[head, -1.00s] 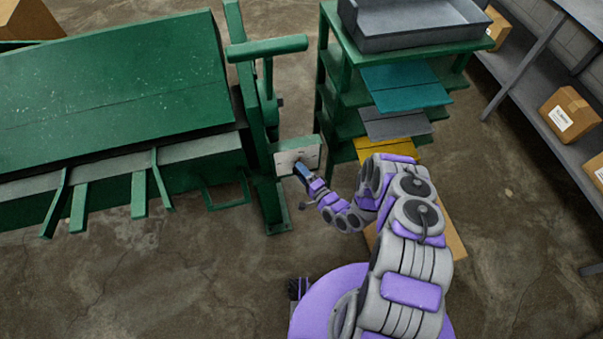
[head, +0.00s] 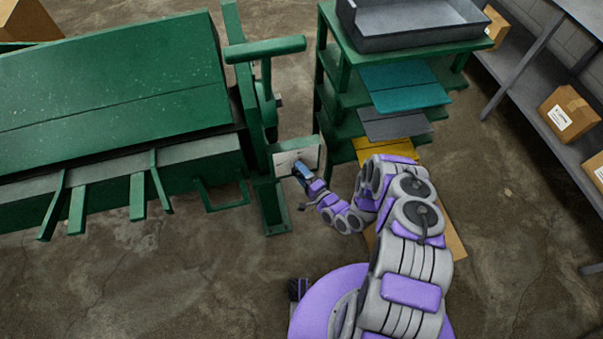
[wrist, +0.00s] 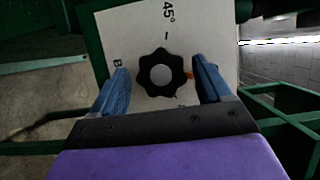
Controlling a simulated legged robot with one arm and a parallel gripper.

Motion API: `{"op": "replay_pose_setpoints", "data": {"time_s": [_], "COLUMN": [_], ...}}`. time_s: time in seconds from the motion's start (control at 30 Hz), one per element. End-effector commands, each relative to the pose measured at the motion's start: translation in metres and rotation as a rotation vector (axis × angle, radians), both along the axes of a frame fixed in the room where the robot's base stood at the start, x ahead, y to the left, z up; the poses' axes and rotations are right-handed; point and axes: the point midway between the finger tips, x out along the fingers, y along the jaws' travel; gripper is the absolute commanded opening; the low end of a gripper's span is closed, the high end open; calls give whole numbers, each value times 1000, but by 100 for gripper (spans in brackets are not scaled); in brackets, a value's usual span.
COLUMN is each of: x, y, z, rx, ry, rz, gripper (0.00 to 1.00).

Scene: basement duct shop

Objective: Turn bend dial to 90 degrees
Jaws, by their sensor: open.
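The bend dial (wrist: 161,73) is a black lobed knob with a grey centre cap. It sits on a pale plate (wrist: 206,22) marked "45°" above the knob, with a tick under that mark. A "B" shows at the left, and an orange mark shows at the knob's right side. Other markings are hidden behind my gripper. My gripper (wrist: 163,82) is open, its blue fingers on either side of the knob with a gap visible at each side. In the head view the plate (head: 309,158) is on the green machine's post, with my gripper (head: 298,167) at its face.
The green bending machine (head: 110,80) fills the left, with levers sticking out in front. A green rack (head: 345,85) with coloured sheets and a grey tray (head: 415,25) stands right of the plate. Shelving with boxes (head: 568,113) is at far right. Bare floor lies in front.

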Motion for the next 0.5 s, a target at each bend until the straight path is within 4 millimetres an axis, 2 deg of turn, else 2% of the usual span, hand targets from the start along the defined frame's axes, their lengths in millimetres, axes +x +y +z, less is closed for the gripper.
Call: {"op": "replay_pose_setpoints", "data": {"time_s": [0.17,0.5], "x": [-8,-46], "y": [-7,-39], "z": [0,-2], "rx": [0,0], "ry": [3,2], "rz": [-1,-3], "gripper": [78,78]}}
